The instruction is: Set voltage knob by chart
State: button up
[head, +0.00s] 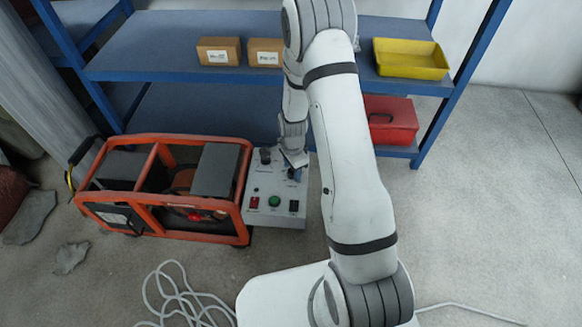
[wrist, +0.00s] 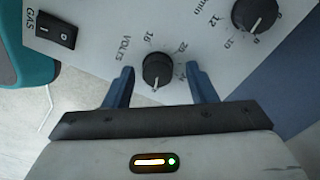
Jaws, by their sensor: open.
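The voltage knob (wrist: 157,70), black and round, sits on the grey control panel (wrist: 100,15) beside the printed word VOLTS. Its white pointer mark points down in the wrist picture, away from the readable 16 above it. My gripper (wrist: 160,67) is open, with one blue finger on each side of the knob and a visible gap on both sides. In the head view my gripper (head: 294,163) is over the upper right of the panel (head: 272,220) and partly hides the knob there. I cannot make out a chart in either view.
A second black knob (wrist: 255,14) with printed numbers and a GAS rocker switch (wrist: 55,30) are nearby on the panel. The orange-framed machine (head: 160,232) stands left of it. A blue shelf (head: 180,50) with boxes is behind; a loose cable (head: 180,300) lies on the floor.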

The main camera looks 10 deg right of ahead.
jog(key=shift+r+p, duration=1.2)
jog(key=shift+r, duration=2.7)
